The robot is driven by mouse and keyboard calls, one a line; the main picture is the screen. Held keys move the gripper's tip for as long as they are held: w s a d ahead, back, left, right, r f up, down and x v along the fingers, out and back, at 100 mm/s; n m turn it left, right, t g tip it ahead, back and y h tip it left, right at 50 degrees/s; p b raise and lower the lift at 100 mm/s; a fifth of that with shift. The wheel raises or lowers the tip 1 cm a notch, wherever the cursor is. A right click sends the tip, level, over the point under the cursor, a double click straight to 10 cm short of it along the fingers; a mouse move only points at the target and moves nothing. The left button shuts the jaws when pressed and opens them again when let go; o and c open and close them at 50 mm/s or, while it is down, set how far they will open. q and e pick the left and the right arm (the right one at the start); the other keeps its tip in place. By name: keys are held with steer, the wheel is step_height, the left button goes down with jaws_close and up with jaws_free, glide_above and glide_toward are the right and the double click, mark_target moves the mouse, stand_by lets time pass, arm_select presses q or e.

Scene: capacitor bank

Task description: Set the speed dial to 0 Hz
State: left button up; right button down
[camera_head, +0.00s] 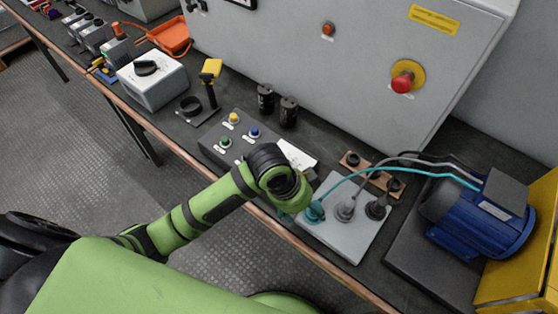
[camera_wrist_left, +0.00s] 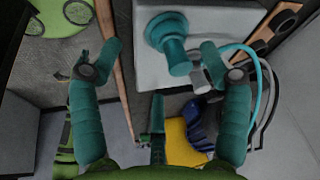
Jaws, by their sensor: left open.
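A grey box with a black rotary knob (camera_head: 146,68) stands on the bench at the upper left of the head view; it looks like the speed dial, but its marks are too small to read. My left gripper (camera_head: 296,209) is far to its right, low over a grey socket box (camera_head: 342,234), and the wrist hides most of it. In the left wrist view my left gripper (camera_wrist_left: 160,62) is open, its teal fingers on either side of a teal plug (camera_wrist_left: 172,45) in that box. Whether they touch it, I cannot tell. My right gripper is not in view.
Teal and grey cables run from the socket box to a blue motor (camera_head: 482,215). A push-button panel (camera_head: 215,150), black capacitors (camera_head: 288,112) and a yellow-handled switch (camera_head: 211,72) stand between gripper and knob. A grey cabinet (camera_head: 370,40) with a red button stands behind.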

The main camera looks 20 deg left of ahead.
arm_select(q)
steer(key=w+a+r+m+y, duration=0.1)
steer(key=w+a+m, duration=0.1)
steer(key=w+a, duration=0.1)
steer(key=w+a+r+m+g+y, duration=0.1)
steer(key=w+a+r+m, duration=0.1)
steer(key=w+a+m, duration=0.1)
steer(key=w+a+r+m+g+y, duration=0.1)
steer(key=w+a+r+m, duration=0.1)
steer(key=w, duration=0.3)
steer(key=shift+a+m+y, duration=0.3)
steer(key=shift+a+y, duration=0.1)
steer(key=shift+a, duration=0.25)
steer(key=shift+f+p, duration=0.45)
steer(key=shift+f, duration=3)
steer(key=c, duration=1.2)
